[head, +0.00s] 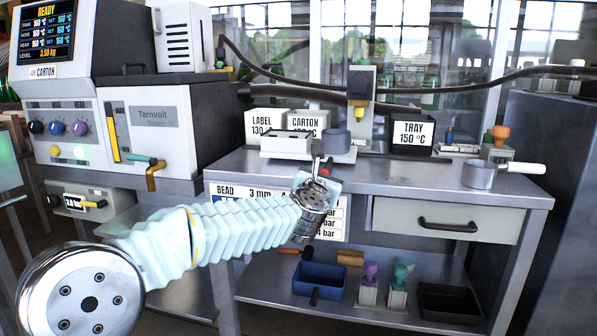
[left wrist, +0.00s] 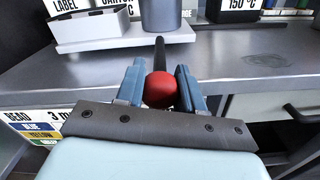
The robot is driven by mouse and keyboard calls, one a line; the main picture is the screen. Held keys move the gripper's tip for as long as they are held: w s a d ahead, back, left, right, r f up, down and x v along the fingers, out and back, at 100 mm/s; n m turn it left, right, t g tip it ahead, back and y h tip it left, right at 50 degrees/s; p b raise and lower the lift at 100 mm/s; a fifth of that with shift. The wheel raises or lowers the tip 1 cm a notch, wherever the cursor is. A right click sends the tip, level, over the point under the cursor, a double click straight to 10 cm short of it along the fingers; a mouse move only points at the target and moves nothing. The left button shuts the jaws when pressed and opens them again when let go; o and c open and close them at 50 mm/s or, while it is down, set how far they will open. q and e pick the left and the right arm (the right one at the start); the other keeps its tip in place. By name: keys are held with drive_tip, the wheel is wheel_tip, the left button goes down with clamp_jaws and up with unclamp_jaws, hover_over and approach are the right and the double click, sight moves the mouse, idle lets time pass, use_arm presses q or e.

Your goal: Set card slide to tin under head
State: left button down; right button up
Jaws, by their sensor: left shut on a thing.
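My left gripper (head: 322,170) is at the front edge of the bench in the head view. In the left wrist view its blue fingers (left wrist: 160,88) are shut on a red ball knob (left wrist: 161,90). A dark rod (left wrist: 160,54) runs from the knob towards the white slide plate (left wrist: 105,43). The slide plate (head: 303,155) carries a white open card box (head: 286,144) on its left and a grey tin (head: 336,141) on its right. The tin also shows in the left wrist view (left wrist: 160,15). The dispensing head (head: 361,85), with a yellow nozzle (head: 360,111), hangs right of the tin. My right gripper is out of view.
Signs for label (head: 265,121), carton (head: 308,120) and tray (head: 413,133) stand behind. A long-handled pan (head: 480,175) stands at the bench's right. The bench top between slide and pan is clear. A blue bin (head: 320,284) sits below.

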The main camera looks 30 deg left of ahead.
use_arm(q)
drive_tip(key=w+d, duration=0.1)
drive_tip(key=d, duration=0.5)
drive_tip(key=shift+w+r, duration=0.15)
drive_tip(key=shift+r, duration=0.2)
drive_tip(key=c, duration=0.8)
unclamp_jaws()
drive_tip(key=shift+o, duration=0.5)
drive_tip(key=shift+f, duration=0.15)
drive_tip(key=b+v, duration=0.2)
drive_tip(key=v, duration=1.1)
drive_tip(key=shift+s+d, duration=0.2)
drive_tip(key=shift+s, duration=0.15)
